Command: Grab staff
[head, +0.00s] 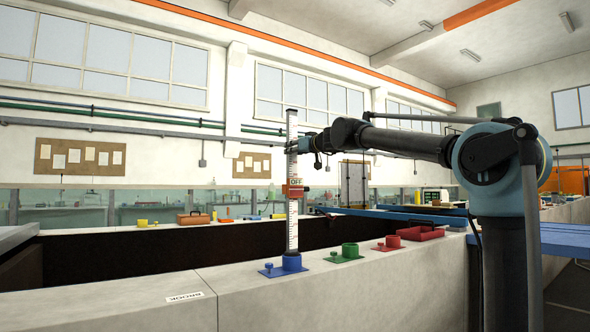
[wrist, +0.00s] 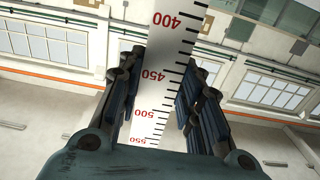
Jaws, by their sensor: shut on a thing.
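The staff (head: 292,225) is a tall white measuring staff with dark graduation marks. It stands upright in the blue socket (head: 291,262) on the pale wall top. A red collar (head: 292,191) with an "OFF" label sits partway up it. My gripper (head: 294,146) is at the upper part of the staff, above the collar. In the wrist view, the staff (wrist: 162,75) with red numbers from 400 to 550 runs between the dark finger pads of my gripper (wrist: 156,98), which is shut on it. The exact pad contact is hard to see.
A green socket (head: 349,251), a red socket (head: 392,242) and a red tray (head: 419,234) lie along the wall top to the right of the staff. A "BROOK" label (head: 185,297) is at the front left. A dark channel (head: 130,258) lies behind the wall.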

